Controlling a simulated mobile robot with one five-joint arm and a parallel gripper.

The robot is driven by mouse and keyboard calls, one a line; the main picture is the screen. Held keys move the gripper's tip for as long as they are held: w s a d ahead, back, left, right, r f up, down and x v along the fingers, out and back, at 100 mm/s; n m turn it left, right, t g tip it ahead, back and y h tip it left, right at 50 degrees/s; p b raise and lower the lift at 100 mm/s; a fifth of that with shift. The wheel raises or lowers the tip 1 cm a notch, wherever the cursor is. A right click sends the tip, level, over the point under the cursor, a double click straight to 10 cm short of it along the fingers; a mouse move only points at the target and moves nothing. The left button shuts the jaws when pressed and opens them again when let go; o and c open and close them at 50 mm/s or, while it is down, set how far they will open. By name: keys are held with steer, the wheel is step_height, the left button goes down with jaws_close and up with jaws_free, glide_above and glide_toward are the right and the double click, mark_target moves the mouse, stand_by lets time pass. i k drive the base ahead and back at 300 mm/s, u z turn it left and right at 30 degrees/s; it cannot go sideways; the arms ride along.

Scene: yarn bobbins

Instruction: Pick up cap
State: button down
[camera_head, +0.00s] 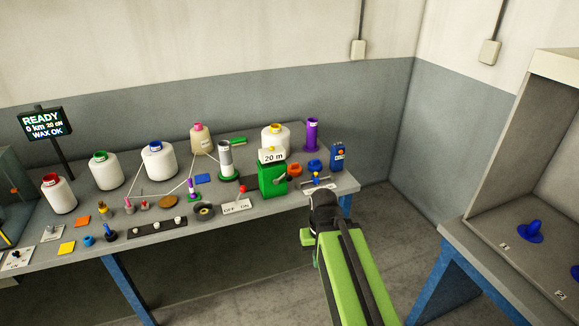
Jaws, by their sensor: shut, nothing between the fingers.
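No single thing is plainly marked as the cap. A blue piece with a wide round base and a raised knob (530,231) sits on the grey shelf at the right. Small round blue pieces also lie on the long table, one at the front left (88,240) and one near its right end (315,165). I cannot tell which of these is the cap.
The long grey table (215,222) holds several white bobbins, a green "20 m" box (272,180), a purple tube (312,134), a switch plate (238,206) and many small parts. A shelf unit (480,240) stands at the right. Open floor (390,225) lies between them.

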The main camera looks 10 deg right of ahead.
mark_target(294, 169)
steer(key=i, duration=0.85)
steer(key=z, duration=0.05)
